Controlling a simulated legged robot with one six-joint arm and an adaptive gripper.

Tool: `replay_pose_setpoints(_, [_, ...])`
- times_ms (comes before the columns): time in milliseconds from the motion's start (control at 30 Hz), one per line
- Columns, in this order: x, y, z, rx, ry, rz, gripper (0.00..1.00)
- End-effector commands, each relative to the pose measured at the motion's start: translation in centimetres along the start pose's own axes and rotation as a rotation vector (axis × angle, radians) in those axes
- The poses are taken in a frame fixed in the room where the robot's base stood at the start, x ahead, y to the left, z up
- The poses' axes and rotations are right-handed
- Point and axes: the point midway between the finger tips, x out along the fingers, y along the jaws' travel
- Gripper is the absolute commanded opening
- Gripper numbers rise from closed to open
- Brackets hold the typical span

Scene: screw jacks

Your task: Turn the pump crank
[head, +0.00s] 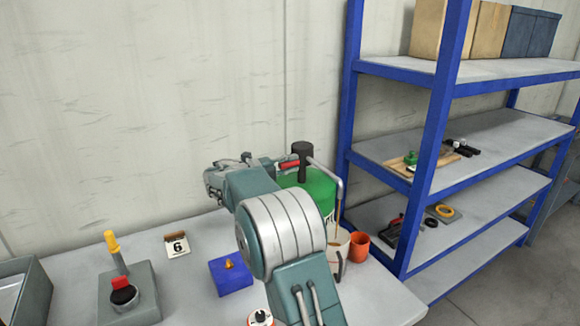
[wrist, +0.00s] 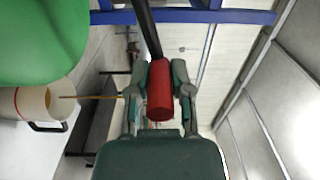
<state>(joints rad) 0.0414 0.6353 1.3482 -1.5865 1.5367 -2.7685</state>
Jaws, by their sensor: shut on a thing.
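The green pump (head: 317,188) stands on the table behind my arm, which hides part of it. Its black crank hub (head: 303,160) is on top, and a grey bent pipe (head: 330,172) comes off to the right. My gripper (wrist: 160,82) is shut on the red crank handle (wrist: 160,92), with one finger on each side. A dark crank rod (wrist: 147,28) runs from the handle toward the top of the wrist view. In the head view the red handle (head: 289,164) shows at the left of the hub. The green body (wrist: 40,40) fills the upper left of the wrist view.
A pale cup (head: 338,240) and an orange cup (head: 359,244) stand right of my arm. On the left are a blue block (head: 230,276), a number 6 card (head: 177,246) and a grey control box (head: 130,295). A blue shelf rack (head: 436,115) stands close at right.

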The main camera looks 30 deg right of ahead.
Motion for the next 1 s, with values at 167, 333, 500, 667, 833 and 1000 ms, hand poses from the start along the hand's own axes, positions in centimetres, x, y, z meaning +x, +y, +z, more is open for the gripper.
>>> replay_pose_setpoints(167, [-0.1, 0.1, 0.2, -0.010, -0.008, 0.001, 0.00])
replay_pose_setpoints(333, [-0.1, 0.1, 0.2, -0.010, -0.008, 0.001, 0.00])
replay_pose_setpoints(500, [-0.1, 0.1, 0.2, -0.010, -0.007, 0.001, 0.62])
replay_pose_setpoints(667, [-0.1, 0.1, 0.1, -0.009, -0.004, 0.001, 0.62])
replay_pose_setpoints(833, [-0.1, 0.0, 0.0, -0.008, -0.002, 0.001, 0.62])
replay_pose_setpoints(1000, [-1.2, 0.0, 0.1, -0.008, -0.003, 0.000, 0.62])
